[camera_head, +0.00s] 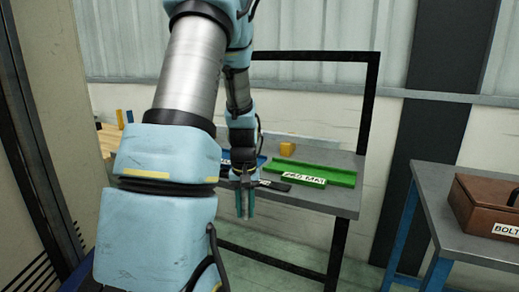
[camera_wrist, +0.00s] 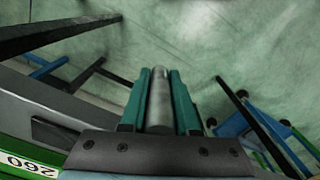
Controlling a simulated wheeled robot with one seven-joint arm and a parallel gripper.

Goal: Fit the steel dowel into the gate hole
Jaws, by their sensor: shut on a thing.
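My gripper (camera_head: 245,204) hangs in front of the grey workbench's near edge, pointing down. In the wrist view its two teal fingers (camera_wrist: 160,92) are shut on a grey cylinder, the steel dowel (camera_wrist: 159,104), which lies lengthwise between them. The dowel's far end shows near the fingertips, with green floor beyond.
A black frame (camera_head: 368,103) rises behind. A brown box (camera_head: 480,210) stands on another table at right.

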